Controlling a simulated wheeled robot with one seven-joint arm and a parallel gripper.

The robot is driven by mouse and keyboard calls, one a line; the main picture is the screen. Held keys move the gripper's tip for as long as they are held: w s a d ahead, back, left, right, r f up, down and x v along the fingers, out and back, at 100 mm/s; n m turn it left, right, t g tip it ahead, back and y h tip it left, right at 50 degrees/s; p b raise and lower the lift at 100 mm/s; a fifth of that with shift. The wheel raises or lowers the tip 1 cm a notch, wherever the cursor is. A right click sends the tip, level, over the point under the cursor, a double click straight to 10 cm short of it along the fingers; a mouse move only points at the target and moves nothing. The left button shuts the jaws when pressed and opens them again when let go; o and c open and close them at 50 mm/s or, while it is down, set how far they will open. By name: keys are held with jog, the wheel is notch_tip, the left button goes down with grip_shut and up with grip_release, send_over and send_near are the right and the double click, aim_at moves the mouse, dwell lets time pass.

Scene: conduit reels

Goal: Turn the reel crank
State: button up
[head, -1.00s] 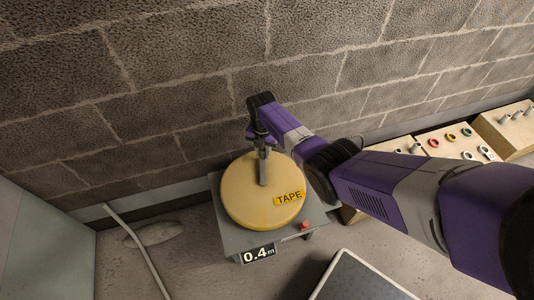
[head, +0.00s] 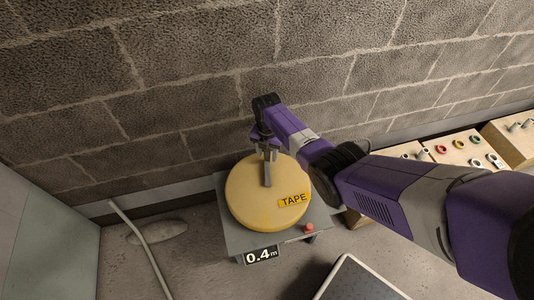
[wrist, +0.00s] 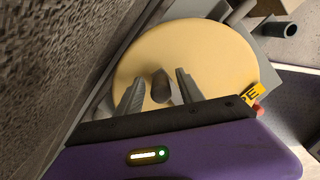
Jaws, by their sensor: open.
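The reel is a pale yellow disc (head: 250,210) with a yellow TAPE label (head: 294,200), on a grey stand. A grey crank bar (head: 267,177) lies on its top face, running from the middle toward the wall. My gripper (head: 267,152) is at the crank's wall-side end. In the wrist view, my gripper (wrist: 160,92) is open over the reel (wrist: 205,45). A dark grey crank handle (wrist: 160,87) stands between the two fingers, with gaps showing on both sides. The display (head: 261,255) on the stand reads 0.4 m.
A block wall (head: 180,80) rises close behind the reel. A red button (head: 309,228) is on the stand's front right. Wooden boxes with rings and fittings (head: 462,150) stand along the wall at right. A pale hose (head: 140,245) lies on the floor at left.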

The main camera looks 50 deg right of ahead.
jog(key=shift+r, duration=0.1)
notch_tip(320, 180, up, 8)
jog(key=p, duration=0.2)
jog(key=shift+f+p, duration=0.2)
jog(key=shift+p, duration=0.2)
